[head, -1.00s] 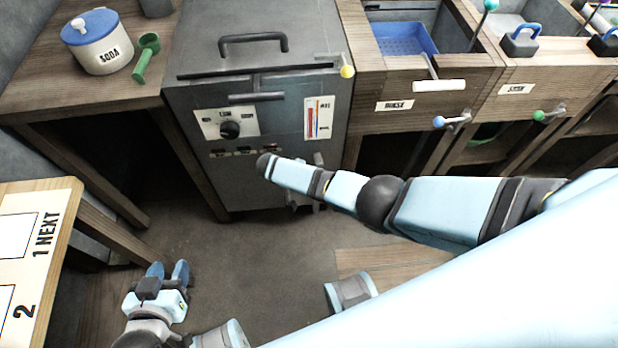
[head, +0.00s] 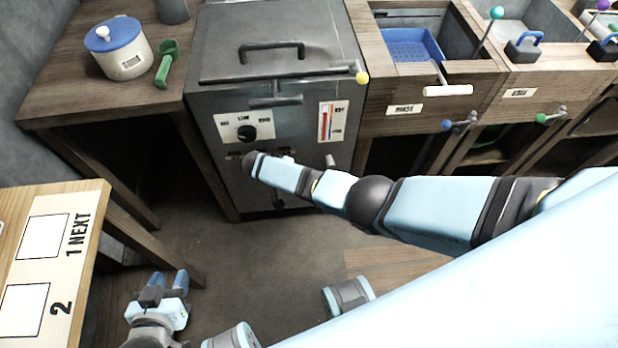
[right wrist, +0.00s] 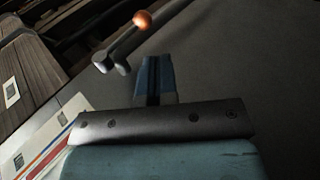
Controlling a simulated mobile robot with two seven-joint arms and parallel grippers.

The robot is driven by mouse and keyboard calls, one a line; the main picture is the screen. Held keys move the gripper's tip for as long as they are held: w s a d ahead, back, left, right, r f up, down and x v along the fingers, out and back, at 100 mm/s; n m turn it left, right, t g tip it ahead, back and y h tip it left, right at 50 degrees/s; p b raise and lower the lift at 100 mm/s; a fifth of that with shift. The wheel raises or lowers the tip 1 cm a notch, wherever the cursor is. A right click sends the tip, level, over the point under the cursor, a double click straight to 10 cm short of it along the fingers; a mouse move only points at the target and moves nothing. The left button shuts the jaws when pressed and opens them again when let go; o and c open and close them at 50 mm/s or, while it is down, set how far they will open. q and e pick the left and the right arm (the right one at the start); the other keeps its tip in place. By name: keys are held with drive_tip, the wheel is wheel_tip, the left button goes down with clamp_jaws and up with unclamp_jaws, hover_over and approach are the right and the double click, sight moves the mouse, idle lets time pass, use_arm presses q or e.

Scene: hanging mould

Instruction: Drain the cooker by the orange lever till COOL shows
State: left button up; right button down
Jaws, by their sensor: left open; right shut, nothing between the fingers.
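The cooker (head: 230,180) is the grey cabinet with a lid, a black dial (head: 246,132) and a red-and-blue gauge strip (head: 332,121). Its small indicator row is partly covered by my right arm, and I cannot read COOL there. The orange-ended lever (right wrist: 142,20) shows in the right wrist view, beyond the fingertips and apart from them. In the head view my right arm hides that lever and the right gripper. My right gripper (right wrist: 154,75) is shut and empty. My left gripper (head: 168,283) is open and empty, low over the floor near the left table.
A RINSE basin with a blue basket (head: 408,45) adjoins the cooker at right. A numbered board (head: 85,200) lies at lower left. Open floor lies before the cooker.

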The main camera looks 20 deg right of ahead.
drive_tip(key=v, duration=0.5)
drive_tip(key=shift+w+a+f, duration=0.1)
drive_tip(key=shift+a+f, duration=0.2)
drive_tip(key=shift+f, duration=0.1)
idle(7.1)
